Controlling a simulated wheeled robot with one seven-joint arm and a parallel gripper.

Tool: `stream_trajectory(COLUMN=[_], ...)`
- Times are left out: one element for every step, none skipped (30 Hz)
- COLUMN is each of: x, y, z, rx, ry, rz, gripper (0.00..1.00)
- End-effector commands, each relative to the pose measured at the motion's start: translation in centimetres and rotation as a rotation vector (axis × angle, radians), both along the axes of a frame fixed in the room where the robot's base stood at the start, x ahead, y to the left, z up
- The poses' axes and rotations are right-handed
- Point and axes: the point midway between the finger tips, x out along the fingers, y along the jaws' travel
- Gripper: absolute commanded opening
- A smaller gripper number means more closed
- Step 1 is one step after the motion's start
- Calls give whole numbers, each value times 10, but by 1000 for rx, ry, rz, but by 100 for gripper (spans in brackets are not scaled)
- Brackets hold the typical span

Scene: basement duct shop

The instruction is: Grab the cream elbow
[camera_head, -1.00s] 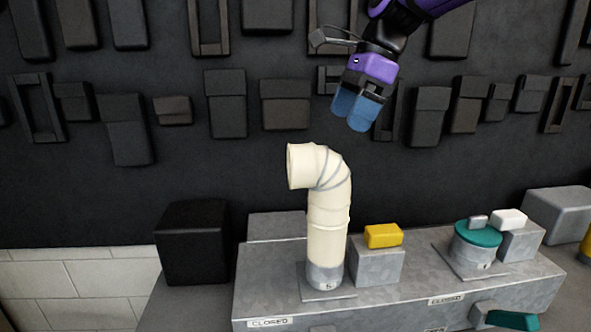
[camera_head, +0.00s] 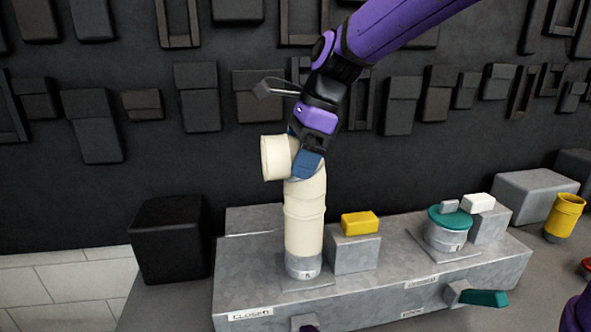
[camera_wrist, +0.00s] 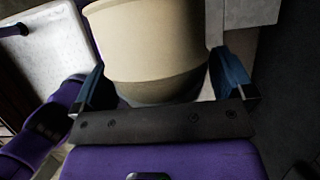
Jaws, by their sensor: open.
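The cream elbow (camera_head: 304,218) stands upright on a grey collar on the metal duct box, its bent mouth facing left. My gripper (camera_head: 306,160) is at the elbow's bend, coming down from the upper right, and its blue fingers hide part of the bend. In the wrist view the cream elbow (camera_wrist: 150,45) lies between the two blue fingers of my gripper (camera_wrist: 165,85), one on each side. The jaws are open around it, and dark gaps show beside the pipe.
The metal duct box (camera_head: 385,290) also bears a yellow block (camera_head: 359,223), a teal-capped collar (camera_head: 447,228) and a white block (camera_head: 477,203). A black cube (camera_head: 170,240) stands to the left. A yellow pipe (camera_head: 565,215) stands at far right. Dark panels line the wall behind.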

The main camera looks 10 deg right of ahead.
Motion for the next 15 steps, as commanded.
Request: stream_trajectory(x=[0, 0, 0, 0, 0, 0, 0, 0, 0, 0, 0, 0, 0, 0, 0], y=[0, 1, 1, 0, 0, 1, 1, 1, 1, 0, 0, 0, 0, 0, 0], z=[-1, -1, -1, -1, -1, -1, -1, -1, -1, -1, -1, -1, -1, -1, -1], rx=[0, 0, 0, 0, 0, 0, 0, 0, 0, 0, 0, 0, 0, 1, 1], ry=[0, 0, 0, 0, 0, 0, 0, 0, 0, 0, 0, 0, 0, 0, 0], rz=[0, 0, 0, 0, 0, 0, 0, 0, 0, 0, 0, 0, 0, 0, 0], gripper=[100, 100, 100, 100, 100, 100, 98, 91, 82, 75, 68, 59, 54, 54, 54])
